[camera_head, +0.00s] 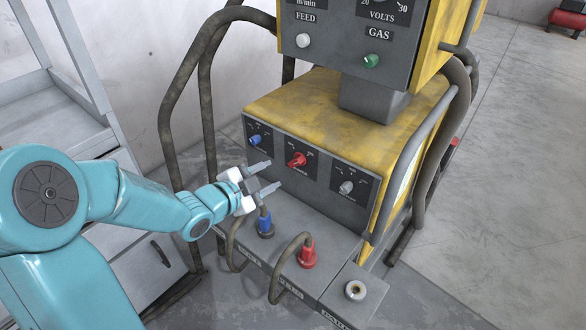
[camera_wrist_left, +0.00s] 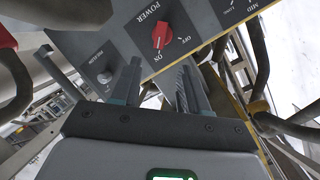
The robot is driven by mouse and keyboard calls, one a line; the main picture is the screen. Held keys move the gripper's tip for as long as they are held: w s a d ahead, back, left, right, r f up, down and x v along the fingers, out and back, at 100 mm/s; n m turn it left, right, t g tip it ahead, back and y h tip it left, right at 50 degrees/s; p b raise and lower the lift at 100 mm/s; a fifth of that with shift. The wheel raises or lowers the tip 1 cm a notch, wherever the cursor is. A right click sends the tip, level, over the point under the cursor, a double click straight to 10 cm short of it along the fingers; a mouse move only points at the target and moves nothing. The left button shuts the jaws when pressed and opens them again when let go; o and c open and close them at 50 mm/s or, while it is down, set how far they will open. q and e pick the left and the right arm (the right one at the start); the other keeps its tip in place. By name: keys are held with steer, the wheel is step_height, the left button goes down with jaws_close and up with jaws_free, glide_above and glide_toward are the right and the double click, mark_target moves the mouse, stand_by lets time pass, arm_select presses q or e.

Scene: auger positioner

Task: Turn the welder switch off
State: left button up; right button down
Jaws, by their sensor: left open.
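The welder's front panel carries a red knob (camera_head: 297,159), in the middle between a blue knob (camera_head: 255,140) and a grey knob (camera_head: 346,187). My left gripper (camera_head: 272,175) is open and empty, just in front of the panel, to the left of and slightly below the red knob. In the left wrist view its fingers (camera_wrist_left: 160,65) are spread apart, short of the knob. My right gripper is not in view.
Below the panel, a blue plug (camera_head: 265,224) and a red plug (camera_head: 307,254) with cables stand on a ledge, with a bare socket (camera_head: 355,290) to the right. An upper control box (camera_head: 350,40) overhangs. A dark tube frame (camera_head: 166,120) is at left.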

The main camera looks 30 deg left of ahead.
mark_target(296, 162)
arm_select(q)
steer(key=b+x, duration=0.2)
steer(key=x, duration=0.8)
steer(key=shift+w+d, duration=0.1)
steer(key=shift+w, duration=0.05)
jaws_close()
